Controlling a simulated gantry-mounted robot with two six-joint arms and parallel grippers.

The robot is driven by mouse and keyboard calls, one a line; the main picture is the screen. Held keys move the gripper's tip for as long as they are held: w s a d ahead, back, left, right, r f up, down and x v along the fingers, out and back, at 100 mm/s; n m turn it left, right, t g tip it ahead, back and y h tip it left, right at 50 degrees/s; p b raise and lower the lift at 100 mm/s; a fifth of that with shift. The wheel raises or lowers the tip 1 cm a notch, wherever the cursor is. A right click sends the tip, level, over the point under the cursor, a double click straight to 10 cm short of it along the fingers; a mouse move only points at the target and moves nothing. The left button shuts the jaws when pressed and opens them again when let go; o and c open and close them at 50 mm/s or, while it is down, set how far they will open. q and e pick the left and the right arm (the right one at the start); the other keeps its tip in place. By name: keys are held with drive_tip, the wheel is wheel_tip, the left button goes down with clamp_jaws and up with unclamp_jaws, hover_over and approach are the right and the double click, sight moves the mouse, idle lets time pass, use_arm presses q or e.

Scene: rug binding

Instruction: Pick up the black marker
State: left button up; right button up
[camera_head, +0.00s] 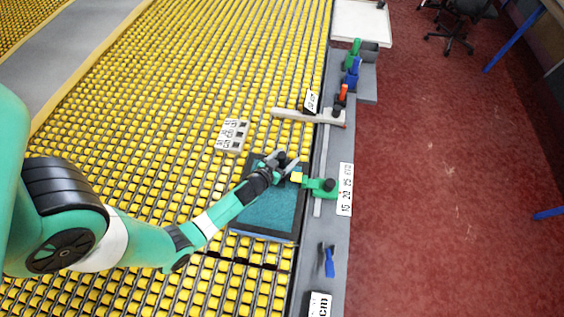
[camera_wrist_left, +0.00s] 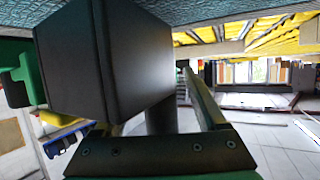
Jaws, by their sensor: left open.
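My left gripper (camera_head: 281,165) is open above the far right part of the teal rug (camera_head: 262,212). A small dark object (camera_head: 281,156), which looks like the black marker, shows at its fingertips in the head view. In the left wrist view a large dark block (camera_wrist_left: 105,60) fills the left and middle, with a dark cylinder (camera_wrist_left: 161,118) below it. I cannot tell whether the dark block touches the fingers. My right gripper is not in view.
A white label block (camera_head: 232,135) and a pale bar (camera_head: 295,115) lie beyond. A blue tool (camera_head: 327,260) lies nearer. Yellow rollers surround the rug.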

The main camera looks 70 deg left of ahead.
use_arm(q)
drive_tip(key=shift+w+a+f, duration=0.15)
drive_tip(key=shift+w, duration=0.05)
clamp_jaws()
idle(0.3)
wheel_tip(320, 180, up, 10)
drive_tip(key=p, duration=0.6)
drive_tip(key=shift+p, duration=0.35)
